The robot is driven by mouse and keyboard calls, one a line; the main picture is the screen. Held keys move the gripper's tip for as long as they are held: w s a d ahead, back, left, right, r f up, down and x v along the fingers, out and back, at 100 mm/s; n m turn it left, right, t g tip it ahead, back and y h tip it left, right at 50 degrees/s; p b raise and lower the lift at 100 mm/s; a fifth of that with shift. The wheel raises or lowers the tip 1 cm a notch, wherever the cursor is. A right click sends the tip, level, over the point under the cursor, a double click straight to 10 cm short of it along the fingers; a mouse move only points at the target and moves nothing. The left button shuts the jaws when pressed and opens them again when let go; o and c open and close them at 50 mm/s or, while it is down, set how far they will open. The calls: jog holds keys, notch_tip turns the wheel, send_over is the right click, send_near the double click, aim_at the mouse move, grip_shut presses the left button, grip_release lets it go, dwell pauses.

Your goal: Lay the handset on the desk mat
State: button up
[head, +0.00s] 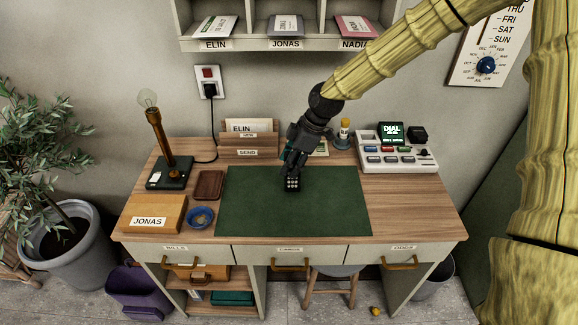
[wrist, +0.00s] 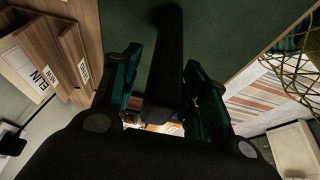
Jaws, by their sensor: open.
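The black handset (head: 292,184) with pale keys shows over the upper middle of the green desk mat (head: 310,220). In the wrist view the handset (wrist: 167,65) is a long dark bar between the two fingers, its far end over the green mat (wrist: 217,30). My gripper (head: 290,168) is open, with a finger on each side of the handset; its fingers also show in the wrist view (wrist: 160,68). A gap shows beside the handset. I cannot tell whether the handset rests fully flat on the mat. Its near end is hidden by my gripper.
A letter rack (head: 249,140) stands behind the mat, and a console with buttons (head: 397,158) stands to the right. A lamp (head: 165,150), brown tray (head: 208,185), blue bowl (head: 201,217) and JONAS box (head: 157,214) stand at left. The mat's front is clear.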

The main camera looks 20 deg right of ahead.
jog(key=b+v, duration=0.1)
jog(key=v, duration=0.9)
jog(key=shift+r, duration=0.25)
jog(key=shift+d, duration=0.1)
